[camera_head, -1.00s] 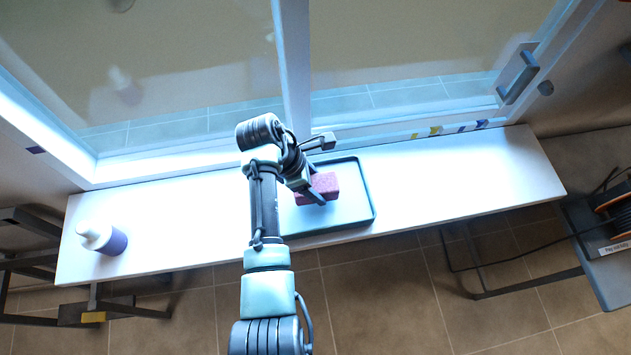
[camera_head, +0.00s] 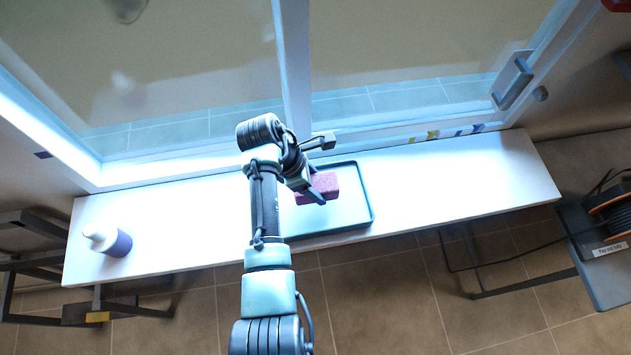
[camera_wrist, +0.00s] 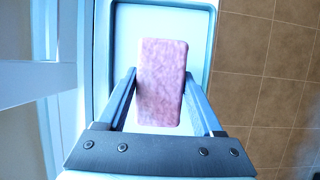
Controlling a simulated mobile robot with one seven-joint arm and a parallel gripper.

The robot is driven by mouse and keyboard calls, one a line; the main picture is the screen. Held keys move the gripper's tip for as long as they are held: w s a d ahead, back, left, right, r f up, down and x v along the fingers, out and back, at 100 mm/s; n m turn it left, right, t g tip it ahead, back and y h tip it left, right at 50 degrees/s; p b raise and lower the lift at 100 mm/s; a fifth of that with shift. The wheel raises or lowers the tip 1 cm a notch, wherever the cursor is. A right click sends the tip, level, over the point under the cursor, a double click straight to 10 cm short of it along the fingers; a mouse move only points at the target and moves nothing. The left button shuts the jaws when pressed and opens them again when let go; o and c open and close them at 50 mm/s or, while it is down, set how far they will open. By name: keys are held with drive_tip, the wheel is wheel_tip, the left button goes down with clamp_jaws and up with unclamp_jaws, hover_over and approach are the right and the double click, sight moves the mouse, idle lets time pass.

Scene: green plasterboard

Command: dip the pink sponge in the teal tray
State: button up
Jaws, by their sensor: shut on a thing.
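The pink sponge (camera_head: 324,187) is a rectangular block between the fingers of my gripper (camera_head: 316,190). In the wrist view the sponge (camera_wrist: 161,82) has a finger of my gripper (camera_wrist: 161,92) against each long side, so it is shut on the sponge. The teal tray (camera_head: 372,205) is shallow with a raised rim and lies on the white sill. The sponge is over the tray's floor; I cannot tell whether it touches it. The tray also shows behind the sponge in the wrist view (camera_wrist: 208,40). My arm hides the tray's left part in the head view.
A white-capped purple bottle (camera_head: 108,239) stands at the sill's left end. The white sill (camera_head: 465,185) is clear right of the tray. A glazed window frame (camera_head: 292,80) rises behind it. A cable reel (camera_head: 612,212) sits on a stand at right.

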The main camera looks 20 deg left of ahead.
drive_tip(key=shift+r, duration=0.15)
wheel_tip(320, 180, up, 5)
drive_tip(key=p, duration=0.5)
drive_tip(key=shift+p, duration=0.3)
drive_tip(key=shift+d+f, duration=0.1)
drive_tip(key=shift+f, duration=0.1)
